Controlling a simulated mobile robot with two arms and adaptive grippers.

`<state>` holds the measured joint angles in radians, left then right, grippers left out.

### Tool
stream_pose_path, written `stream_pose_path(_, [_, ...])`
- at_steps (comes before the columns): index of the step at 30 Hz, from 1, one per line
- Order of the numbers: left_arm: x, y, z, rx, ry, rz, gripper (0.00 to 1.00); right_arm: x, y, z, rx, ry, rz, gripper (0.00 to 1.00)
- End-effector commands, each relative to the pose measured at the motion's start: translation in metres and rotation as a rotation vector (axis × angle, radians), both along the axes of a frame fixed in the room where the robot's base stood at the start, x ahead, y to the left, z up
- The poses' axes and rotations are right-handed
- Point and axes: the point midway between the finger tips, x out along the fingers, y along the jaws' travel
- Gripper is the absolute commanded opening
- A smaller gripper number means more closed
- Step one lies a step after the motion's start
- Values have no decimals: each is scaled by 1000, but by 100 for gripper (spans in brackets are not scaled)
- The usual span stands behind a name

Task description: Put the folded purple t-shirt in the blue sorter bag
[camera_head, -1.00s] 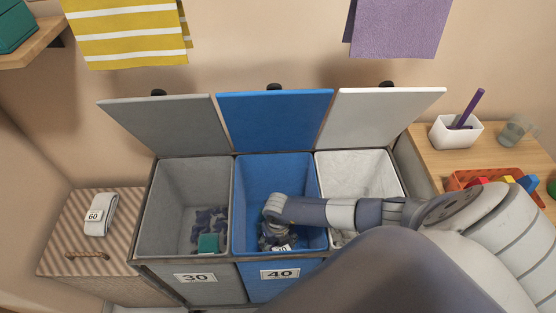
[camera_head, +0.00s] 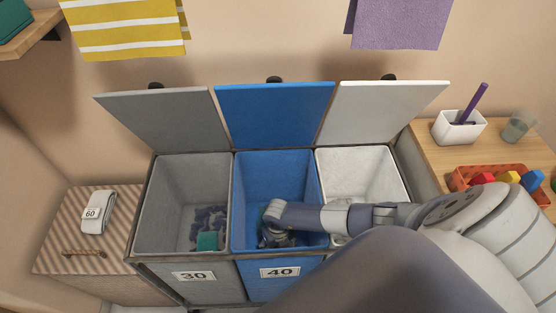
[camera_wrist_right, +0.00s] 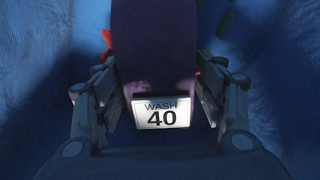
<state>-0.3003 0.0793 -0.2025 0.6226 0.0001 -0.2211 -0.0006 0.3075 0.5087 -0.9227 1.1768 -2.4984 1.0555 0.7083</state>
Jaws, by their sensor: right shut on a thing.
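The blue sorter bag (camera_head: 270,174) is the middle of three bags, with its lid up and a 40 label on the front. My right gripper (camera_head: 272,236) reaches down inside it. In the right wrist view my right gripper (camera_wrist_right: 158,88) is shut on the folded purple t-shirt (camera_wrist_right: 155,50), which is dark and carries a white WASH 40 tag (camera_wrist_right: 160,111). Blue bag fabric surrounds it there. In the head view the shirt is hidden by the hand. My left gripper is not in view.
A grey bag (camera_head: 170,190) labelled 30 holds dark cloth and a teal item (camera_head: 207,241). A white bag (camera_head: 350,165) stands on the right. A striped hamper (camera_head: 60,220) bears a folded cloth tagged 60 (camera_head: 98,212). A wooden table (camera_head: 440,150) is at right.

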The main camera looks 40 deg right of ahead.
Motion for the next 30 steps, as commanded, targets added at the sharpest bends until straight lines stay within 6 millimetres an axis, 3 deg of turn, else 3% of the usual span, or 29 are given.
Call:
stream_pose_path(3, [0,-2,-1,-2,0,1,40,1,0,-1,1,-1,0,33])
stream_pose_path(4, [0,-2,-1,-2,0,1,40,0,0,-1,0,0,0,71])
stream_pose_path(6, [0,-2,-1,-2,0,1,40,0,0,-1,0,0,0,85])
stream_pose_path(20, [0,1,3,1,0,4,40,0,0,4,1,-1,0,85])
stream_pose_path(25, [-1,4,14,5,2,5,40,1,0,25,1,-2,1,85])
stream_pose_path(30, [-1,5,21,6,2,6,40,1,-1,60,1,-3,1,85])
